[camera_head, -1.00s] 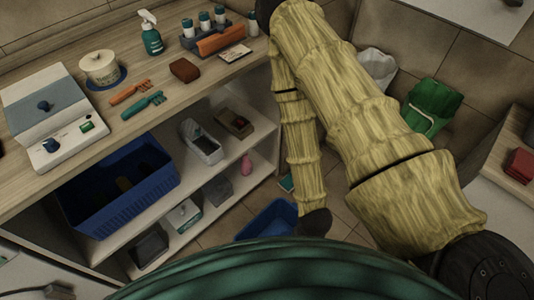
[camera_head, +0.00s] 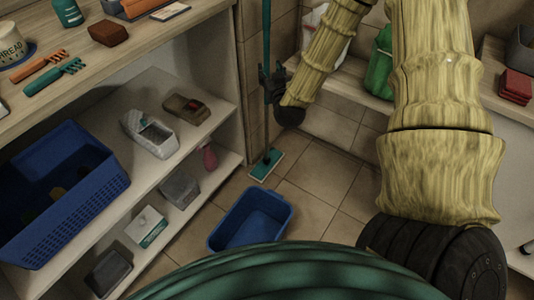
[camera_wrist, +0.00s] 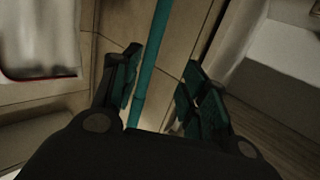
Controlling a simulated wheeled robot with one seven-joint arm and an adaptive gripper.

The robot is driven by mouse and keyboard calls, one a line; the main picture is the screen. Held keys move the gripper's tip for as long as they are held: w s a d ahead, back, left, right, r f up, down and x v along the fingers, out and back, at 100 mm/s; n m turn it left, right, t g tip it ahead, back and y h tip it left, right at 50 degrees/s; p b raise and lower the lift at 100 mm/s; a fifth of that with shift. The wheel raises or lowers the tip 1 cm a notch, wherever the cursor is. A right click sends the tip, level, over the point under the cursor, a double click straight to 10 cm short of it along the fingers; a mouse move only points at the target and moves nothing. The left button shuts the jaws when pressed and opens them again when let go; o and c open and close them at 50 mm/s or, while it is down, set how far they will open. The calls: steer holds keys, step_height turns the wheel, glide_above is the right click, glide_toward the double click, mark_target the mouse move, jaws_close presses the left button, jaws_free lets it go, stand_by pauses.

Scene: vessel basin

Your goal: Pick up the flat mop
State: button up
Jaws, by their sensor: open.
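The flat mop stands upright on the tiled floor by the end of the shelf unit. Its teal head (camera_head: 266,165) lies flat on the floor, and its thin teal handle (camera_head: 266,35) rises past the top edge of the head view. My gripper (camera_head: 268,82) is at the handle, well above the mop head. In the wrist view my gripper (camera_wrist: 160,78) is open, with the handle (camera_wrist: 153,65) running between its two fingers, closer to the left one. I cannot tell whether a finger touches it.
A blue tub (camera_head: 250,218) stands on the floor near the mop head. The shelf unit (camera_head: 243,100) on the left holds a blue basket (camera_head: 60,205) and several small items. A green bag (camera_head: 380,65) is at the back right. Floor right of the tub is clear.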

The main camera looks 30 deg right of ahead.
mark_target(267, 52)
steer(key=shift+m+t+h, duration=0.3)
steer(key=shift+h, duration=0.3)
steer(key=x, duration=0.3)
steer(key=b+x, duration=0.1)
steer(key=x, duration=0.3)
steer(key=r+b+x, duration=0.1)
steer(key=x, duration=0.3)
steer(key=shift+s+d, duration=0.15)
steer(key=shift+d, duration=0.25)
steer(key=shift+w+d, duration=0.15)
steer(key=shift+w, duration=0.4)
steer(key=shift+c, duration=0.2)
steer(key=shift+r, duration=0.1)
jaws_close()
